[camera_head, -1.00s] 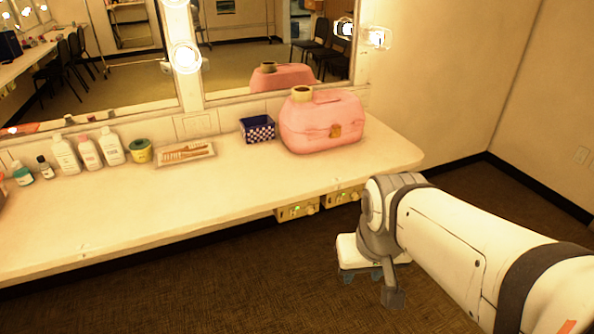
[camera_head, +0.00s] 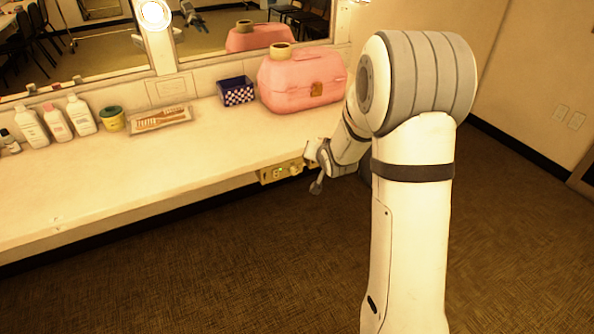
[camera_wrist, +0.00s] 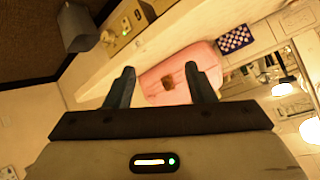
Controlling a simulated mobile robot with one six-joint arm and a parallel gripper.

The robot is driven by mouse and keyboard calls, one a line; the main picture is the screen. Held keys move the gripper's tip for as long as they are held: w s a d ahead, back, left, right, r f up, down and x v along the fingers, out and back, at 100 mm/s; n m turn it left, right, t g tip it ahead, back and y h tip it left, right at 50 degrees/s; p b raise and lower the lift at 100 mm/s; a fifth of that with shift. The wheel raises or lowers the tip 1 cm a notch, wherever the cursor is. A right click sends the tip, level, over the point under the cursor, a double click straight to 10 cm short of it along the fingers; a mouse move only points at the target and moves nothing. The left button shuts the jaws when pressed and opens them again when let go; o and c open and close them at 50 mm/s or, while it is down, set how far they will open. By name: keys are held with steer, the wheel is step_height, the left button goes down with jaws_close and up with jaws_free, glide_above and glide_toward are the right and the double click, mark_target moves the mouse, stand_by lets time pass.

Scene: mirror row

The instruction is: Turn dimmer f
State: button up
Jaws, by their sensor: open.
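A small yellowish dimmer box (camera_head: 272,175) with a pale round knob (camera_head: 294,170) is mounted under the counter's front edge in the head view. A dimmer box (camera_wrist: 121,24) also shows at the top left of the wrist view. No readable letter tells which dimmer is f. My gripper (camera_head: 318,162) is beside the box, just to its right, and hides whatever is behind it. In the wrist view my gripper (camera_wrist: 160,78) has its two dark fingers apart with nothing between them, and the dimmer box lies beyond the left finger.
The pale counter (camera_head: 130,185) runs along the mirror wall. On it stand a pink case (camera_head: 300,85), a checkered box (camera_head: 237,92), a tray of brushes (camera_head: 160,118), a green-lidded jar (camera_head: 112,119) and several bottles (camera_head: 80,115). The floor (camera_head: 250,260) in front is clear.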

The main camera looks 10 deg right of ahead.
steer(key=w+f+m+t+y+b, duration=0.25)
steer(key=w+f, duration=0.35)
steer(key=f, duration=0.4)
steer(key=m+t+y, duration=0.1)
steer(key=t+y, duration=0.2)
steer(key=t, duration=0.1)
glide_toward(296, 173)
steer(key=w, duration=0.1)
steer(key=shift+g, duration=0.25)
steer(key=x, duration=0.7)
steer(key=shift+w+a+r+b, duration=0.25)
steer(key=shift+w+r+b, duration=0.05)
steer(key=shift+b, duration=0.1)
